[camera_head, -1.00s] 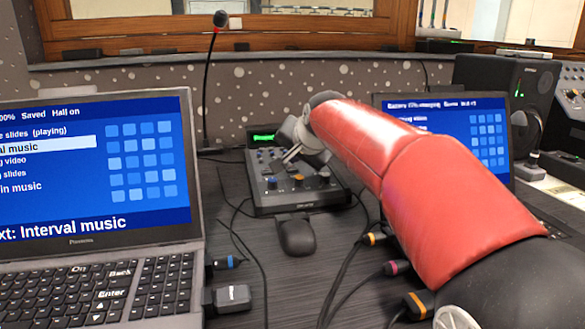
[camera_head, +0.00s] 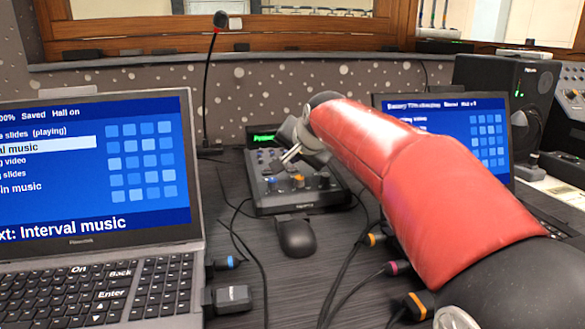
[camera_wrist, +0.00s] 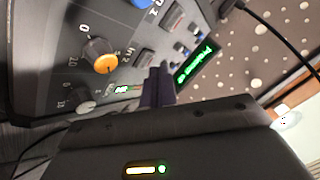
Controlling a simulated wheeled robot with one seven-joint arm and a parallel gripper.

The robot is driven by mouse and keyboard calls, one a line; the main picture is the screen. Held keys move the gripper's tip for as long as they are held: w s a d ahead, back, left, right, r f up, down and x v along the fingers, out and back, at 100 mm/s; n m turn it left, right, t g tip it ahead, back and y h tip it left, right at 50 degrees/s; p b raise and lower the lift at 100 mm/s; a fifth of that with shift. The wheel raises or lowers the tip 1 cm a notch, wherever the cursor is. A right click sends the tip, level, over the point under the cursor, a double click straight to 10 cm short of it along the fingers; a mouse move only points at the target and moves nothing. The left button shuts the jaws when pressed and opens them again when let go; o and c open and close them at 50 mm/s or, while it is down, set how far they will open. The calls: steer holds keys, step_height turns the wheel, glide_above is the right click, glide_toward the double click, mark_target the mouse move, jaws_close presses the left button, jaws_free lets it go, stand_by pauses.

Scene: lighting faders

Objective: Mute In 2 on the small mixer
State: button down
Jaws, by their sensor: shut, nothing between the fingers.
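The small mixer (camera_head: 290,203) is a dark box on the desk between the two laptops, with several knobs and a lit green display (camera_head: 263,138) at its back. In the wrist view, its panel (camera_wrist: 45,50) fills the upper left, with an orange knob (camera_wrist: 103,55) and an "In 2" label beside it. My gripper (camera_head: 289,157) is shut and empty, over the mixer's back left part. In the wrist view, the fingertips (camera_wrist: 158,74) hide part of the panel. I cannot tell whether they touch it.
A laptop (camera_head: 95,180) stands at the left and another (camera_head: 480,135) at the right. Cables cross the desk, and a speaker (camera_head: 508,95) stands at the far right.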

steer(key=shift+f, duration=0.15)
stand_by(0.3)
steer(key=shift+f+b, duration=0.3)
stand_by(0.3)
steer(key=shift+r, duration=0.1)
steer(key=shift+r+p, duration=0.35)
steer(key=shift+p, duration=0.05)
step_height(320, 180, up, 6)
steer(key=p, duration=0.4)
steer(key=shift+s+p, duration=0.3)
steer(key=shift+p, duration=0.1)
steer(key=shift+d, duration=0.1)
